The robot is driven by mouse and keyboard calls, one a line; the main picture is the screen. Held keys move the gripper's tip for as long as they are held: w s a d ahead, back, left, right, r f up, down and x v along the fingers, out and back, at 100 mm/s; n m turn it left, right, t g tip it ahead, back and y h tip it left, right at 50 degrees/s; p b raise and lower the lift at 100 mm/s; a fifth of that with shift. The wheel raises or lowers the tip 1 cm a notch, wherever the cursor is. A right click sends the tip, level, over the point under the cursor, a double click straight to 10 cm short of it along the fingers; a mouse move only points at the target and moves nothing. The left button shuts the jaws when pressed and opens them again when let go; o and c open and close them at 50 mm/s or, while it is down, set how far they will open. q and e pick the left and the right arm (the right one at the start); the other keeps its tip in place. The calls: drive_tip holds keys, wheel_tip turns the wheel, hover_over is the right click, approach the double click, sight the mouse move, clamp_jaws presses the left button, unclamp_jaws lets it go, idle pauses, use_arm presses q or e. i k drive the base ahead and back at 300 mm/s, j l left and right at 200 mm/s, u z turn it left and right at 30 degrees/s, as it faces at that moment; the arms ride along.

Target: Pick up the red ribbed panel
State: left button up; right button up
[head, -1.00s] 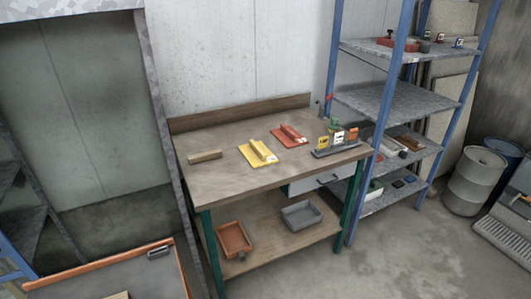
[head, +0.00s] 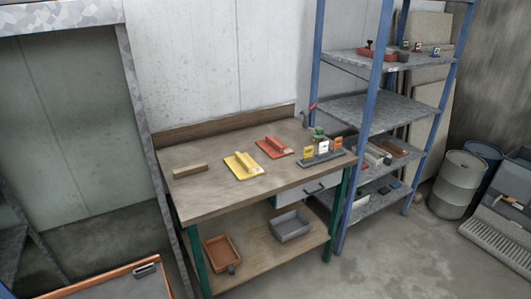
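The red ribbed panel (head: 276,148) lies flat on the wooden workbench (head: 215,200), toward its back middle, with a raised red bar across its top and a small pale label. A similar yellow panel (head: 243,166) lies to its left, apart from it. Neither of my grippers shows in the head view.
A wooden block (head: 190,171) lies on the bench's left. A grey rack with coloured cards (head: 321,156) stands at its right. The lower shelf holds an orange tray (head: 222,252) and a grey tray (head: 291,226). Blue-post shelving (head: 372,110) stands close right. Floor in front right is clear.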

sight(275, 148)
drive_tip(key=z, duration=0.15)
drive_tip(key=i+l+z, duration=0.25)
drive_tip(key=i, duration=0.25)
drive_tip(key=i+j+z, duration=0.1)
drive_tip(key=i+z, duration=0.15)
drive_tip(key=i, duration=0.3)
drive_tip(key=i+u, duration=0.45)
drive_tip(key=i+l+u, duration=0.2)
drive_tip(key=u, duration=0.3)
drive_tip(key=i+l+u, duration=0.3)
drive_tip(key=u, duration=0.75)
